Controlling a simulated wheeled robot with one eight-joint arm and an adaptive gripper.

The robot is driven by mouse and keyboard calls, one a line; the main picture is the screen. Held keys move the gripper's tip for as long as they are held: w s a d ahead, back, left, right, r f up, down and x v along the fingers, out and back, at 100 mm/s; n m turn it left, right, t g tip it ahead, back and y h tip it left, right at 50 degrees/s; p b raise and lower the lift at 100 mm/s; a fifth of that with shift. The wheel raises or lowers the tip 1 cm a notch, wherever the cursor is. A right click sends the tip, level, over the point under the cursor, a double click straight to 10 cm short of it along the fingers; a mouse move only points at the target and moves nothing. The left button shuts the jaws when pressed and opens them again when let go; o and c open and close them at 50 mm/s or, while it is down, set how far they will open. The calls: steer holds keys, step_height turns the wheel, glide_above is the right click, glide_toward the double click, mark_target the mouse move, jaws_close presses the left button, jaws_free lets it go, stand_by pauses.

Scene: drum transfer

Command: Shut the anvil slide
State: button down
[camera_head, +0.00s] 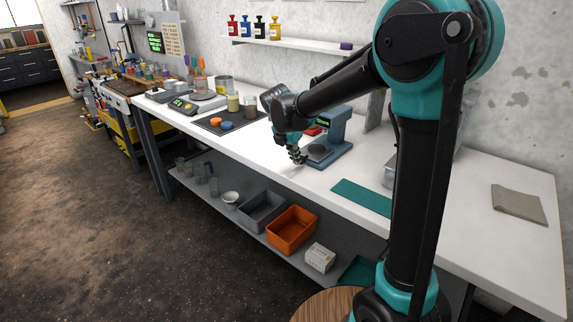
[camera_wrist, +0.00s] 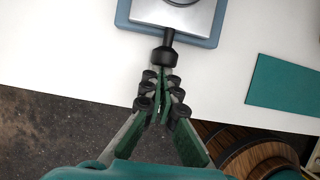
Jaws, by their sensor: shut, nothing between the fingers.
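The blue bench press (camera_head: 335,125) stands on the white bench. Its anvil slide (camera_head: 318,151) shows at the base as a plate with a dark round disc. In the wrist view the slide's grey metal plate (camera_wrist: 146,14) lies on a blue base (camera_wrist: 125,20). A short rod with a black knob (camera_wrist: 165,57) sticks out from the plate toward me. My gripper (camera_head: 299,156) is at the front of the press. In the wrist view its fingertips (camera_wrist: 161,75) are shut and empty, right at the knob. I cannot tell whether they touch it.
A teal mat (camera_head: 362,197) lies to the right of the press. A dark tray (camera_head: 225,124) with coloured lids and jars is to the left. The bench's front edge runs just below my gripper. Grey and orange bins (camera_head: 291,231) sit on the lower shelf.

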mark_target(305, 156)
steer(key=w+d, duration=0.1)
steer(key=w, duration=0.1)
steer(key=w+d, duration=0.1)
steer(key=d, duration=0.1)
steer(key=shift+w, duration=0.4)
steer(key=shift+a, duration=0.1)
